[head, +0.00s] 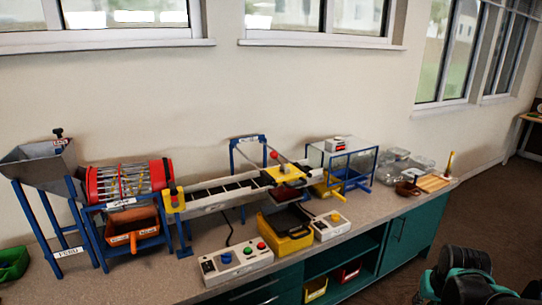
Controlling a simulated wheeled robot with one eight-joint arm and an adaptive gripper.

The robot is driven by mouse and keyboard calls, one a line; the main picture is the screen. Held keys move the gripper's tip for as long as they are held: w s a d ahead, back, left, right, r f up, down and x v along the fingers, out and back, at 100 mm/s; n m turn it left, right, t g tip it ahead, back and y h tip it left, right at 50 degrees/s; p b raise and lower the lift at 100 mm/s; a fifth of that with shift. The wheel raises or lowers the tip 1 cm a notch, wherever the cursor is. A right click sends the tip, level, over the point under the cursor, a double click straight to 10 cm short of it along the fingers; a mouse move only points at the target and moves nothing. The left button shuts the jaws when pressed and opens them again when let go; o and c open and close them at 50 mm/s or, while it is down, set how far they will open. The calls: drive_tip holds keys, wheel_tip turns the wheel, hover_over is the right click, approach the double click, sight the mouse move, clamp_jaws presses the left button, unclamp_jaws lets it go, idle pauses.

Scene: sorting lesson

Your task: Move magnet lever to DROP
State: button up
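The magnet lever (274,155) has a red ball knob on a short dark shaft. It stands above a yellow plate (291,174) over the far end of the conveyor (225,194). The shaft seems to tilt up to the left. Lettering on the plate is too small to read, so I cannot tell which marking the lever points at. A dark red block (286,194) hangs under the plate, above a yellow bin (285,238). Part of my arm shows at the lower right, well away from the lever. My gripper is not in view.
A grey control box (236,263) with coloured buttons and a smaller one (329,226) stand at the bench's front edge. A red drum (124,181) and a grey hopper (40,160) are at left. A clear tank (345,160) stands right of the lever. Floor shows at right.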

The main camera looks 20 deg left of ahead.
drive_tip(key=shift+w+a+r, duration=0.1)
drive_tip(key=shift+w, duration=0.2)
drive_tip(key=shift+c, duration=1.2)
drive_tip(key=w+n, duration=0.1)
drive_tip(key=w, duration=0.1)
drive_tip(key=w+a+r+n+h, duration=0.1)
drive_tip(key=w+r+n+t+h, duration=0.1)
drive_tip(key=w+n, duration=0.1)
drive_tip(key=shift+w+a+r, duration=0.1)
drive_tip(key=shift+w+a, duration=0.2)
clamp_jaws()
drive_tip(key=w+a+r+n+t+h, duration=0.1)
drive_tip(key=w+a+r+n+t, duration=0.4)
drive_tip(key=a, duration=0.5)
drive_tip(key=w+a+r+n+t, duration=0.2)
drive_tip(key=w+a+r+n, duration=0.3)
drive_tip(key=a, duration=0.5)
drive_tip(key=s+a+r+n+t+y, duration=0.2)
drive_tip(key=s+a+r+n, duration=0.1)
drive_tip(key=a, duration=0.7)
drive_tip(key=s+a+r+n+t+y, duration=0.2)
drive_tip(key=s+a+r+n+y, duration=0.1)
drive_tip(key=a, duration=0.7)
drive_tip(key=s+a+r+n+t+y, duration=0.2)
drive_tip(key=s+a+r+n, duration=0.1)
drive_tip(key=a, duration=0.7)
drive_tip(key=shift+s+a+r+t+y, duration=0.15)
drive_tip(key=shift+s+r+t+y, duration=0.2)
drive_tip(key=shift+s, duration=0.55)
